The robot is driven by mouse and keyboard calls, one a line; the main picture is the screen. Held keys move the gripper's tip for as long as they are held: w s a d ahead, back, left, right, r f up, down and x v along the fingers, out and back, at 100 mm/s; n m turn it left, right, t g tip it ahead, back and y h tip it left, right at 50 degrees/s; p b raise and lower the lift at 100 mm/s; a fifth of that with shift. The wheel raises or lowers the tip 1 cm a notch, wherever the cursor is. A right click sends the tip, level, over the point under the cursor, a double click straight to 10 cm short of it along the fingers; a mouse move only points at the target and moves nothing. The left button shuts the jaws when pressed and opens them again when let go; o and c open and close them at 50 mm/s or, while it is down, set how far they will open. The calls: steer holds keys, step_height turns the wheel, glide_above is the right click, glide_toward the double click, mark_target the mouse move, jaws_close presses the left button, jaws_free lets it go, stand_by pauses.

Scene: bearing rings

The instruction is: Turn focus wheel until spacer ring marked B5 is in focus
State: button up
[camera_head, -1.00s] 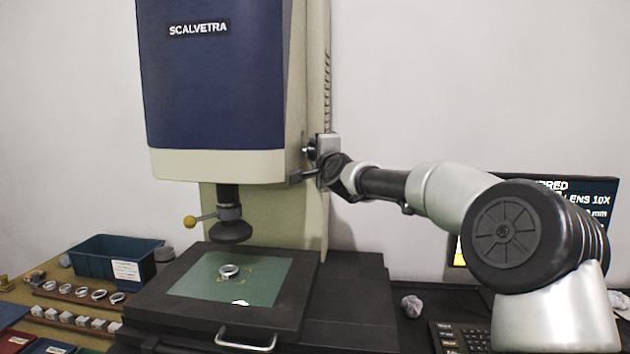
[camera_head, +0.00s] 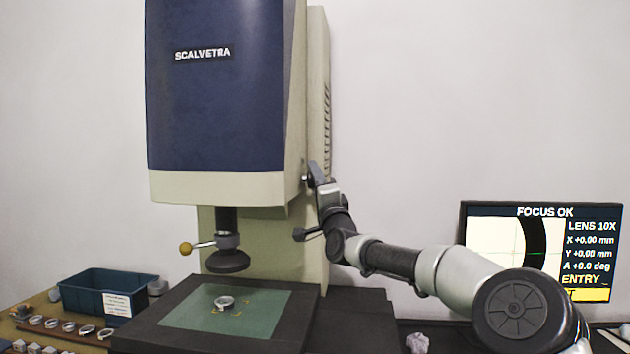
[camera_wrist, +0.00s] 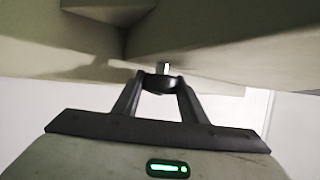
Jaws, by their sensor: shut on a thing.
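The spacer ring (camera_head: 224,302), a small metal ring, lies on the green stage plate (camera_head: 270,315) below the lens; no B5 mark is readable on it. The screen (camera_head: 545,250) at the right reads FOCUS OK and shows a sharp-edged dark band, part of the ring's image. My gripper (camera_head: 314,180) is at the right side of the machine's column. In the wrist view its two fingers are shut on the dark focus wheel (camera_wrist: 158,82), which sits on a short pale shaft; the fingers hide parts of the wheel.
The blue and cream SCALVETRA machine (camera_head: 225,95) stands over the stage. A lens with a yellow-knobbed lever (camera_head: 186,248) hangs above the plate. A blue bin (camera_head: 105,292) and a row of rings (camera_head: 68,326) are at the left. The wall area at the right is clear.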

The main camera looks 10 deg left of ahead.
stand_by(0.3)
steer(key=o, duration=1.1)
steer(key=shift+c, duration=0.2)
steer(key=shift+s, duration=0.1)
steer(key=v, duration=1.7)
steer(key=shift+p, duration=0.45)
steer(key=shift+s+f, duration=0.1)
